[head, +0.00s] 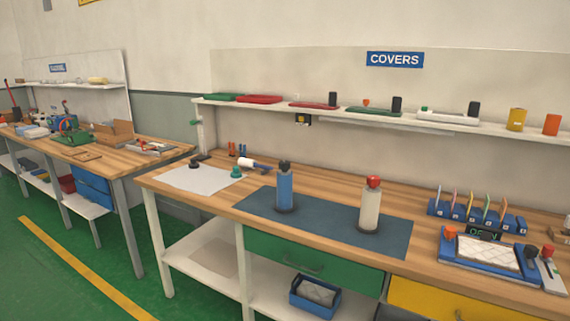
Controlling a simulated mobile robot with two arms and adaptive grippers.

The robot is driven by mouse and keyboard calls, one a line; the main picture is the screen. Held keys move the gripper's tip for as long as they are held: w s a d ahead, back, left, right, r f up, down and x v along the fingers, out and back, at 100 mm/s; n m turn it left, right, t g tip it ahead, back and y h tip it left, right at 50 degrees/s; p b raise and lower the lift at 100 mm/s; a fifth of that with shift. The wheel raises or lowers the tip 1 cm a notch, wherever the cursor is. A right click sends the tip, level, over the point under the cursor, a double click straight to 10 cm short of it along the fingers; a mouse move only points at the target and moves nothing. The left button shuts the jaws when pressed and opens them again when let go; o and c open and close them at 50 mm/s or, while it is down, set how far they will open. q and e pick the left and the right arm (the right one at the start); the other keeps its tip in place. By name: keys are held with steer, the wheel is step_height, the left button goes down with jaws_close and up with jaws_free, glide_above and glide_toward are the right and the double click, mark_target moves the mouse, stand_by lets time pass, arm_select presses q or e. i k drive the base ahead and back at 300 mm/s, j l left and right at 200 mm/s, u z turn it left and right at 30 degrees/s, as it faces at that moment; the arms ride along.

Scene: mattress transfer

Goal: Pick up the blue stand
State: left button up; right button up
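Two blue things could be the blue stand, and I cannot tell which it is. One is an upright blue cylinder (285,190) with a dark top and dark base, on the left part of a dark blue mat (330,222). The other is a low blue rack (511,224) at the right of the workbench (200,207), with several thin coloured pieces upright in its slots. An upright white cylinder (369,211) with a red top stands on the mat, right of the blue cylinder and apart from it. Neither of my grippers is in view.
A blue tray device (455,250) with a pale padded top sits in front of the rack. A white sheet (200,180) lies at the bench's left. A shelf (470,128) with several covers hangs behind. A blue bin (313,310) is below. Green floor (70,285) is clear at left.

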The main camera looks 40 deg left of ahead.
mark_target(284, 204)
steer(key=i+j, duration=0.25)
steer(key=j, duration=0.2)
steer(key=i+j, duration=0.2)
steer(key=j, duration=0.2)
steer(key=i+j, duration=0.25)
steer(key=j, duration=0.2)
steer(key=i+j+u, duration=0.1)
steer(key=j, duration=0.3)
steer(key=i, duration=0.1)
